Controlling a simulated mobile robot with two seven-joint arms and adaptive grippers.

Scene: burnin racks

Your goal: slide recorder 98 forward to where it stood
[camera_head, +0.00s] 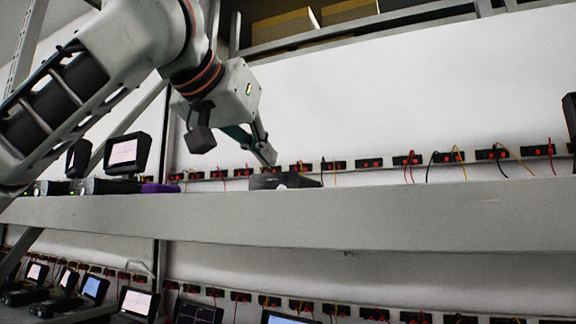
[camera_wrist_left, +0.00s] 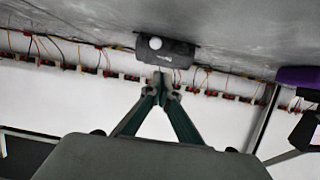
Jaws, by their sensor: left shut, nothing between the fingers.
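A low dark device (camera_head: 283,181), likely recorder 98, sits alone on the upper shelf near the back strip of sockets; no number on it is readable. In the left wrist view it shows as a dark box (camera_wrist_left: 170,52) with a round white spot on one side. My left gripper (camera_head: 270,162) reaches down from the upper left, its fingertips just above and behind the device in the head view. In the wrist view the fingertips (camera_wrist_left: 162,83) are together and empty, close to the device's edge. I cannot tell whether they touch it. My right gripper is not in view.
Recorders with lit screens (camera_head: 123,154) and a purple object (camera_head: 159,188) stand to the left on the same shelf (camera_head: 400,215). Red and black sockets (camera_head: 369,162) with hanging leads line the back. The shelf right of the device is mostly clear. More recorders (camera_head: 93,288) fill the lower shelf.

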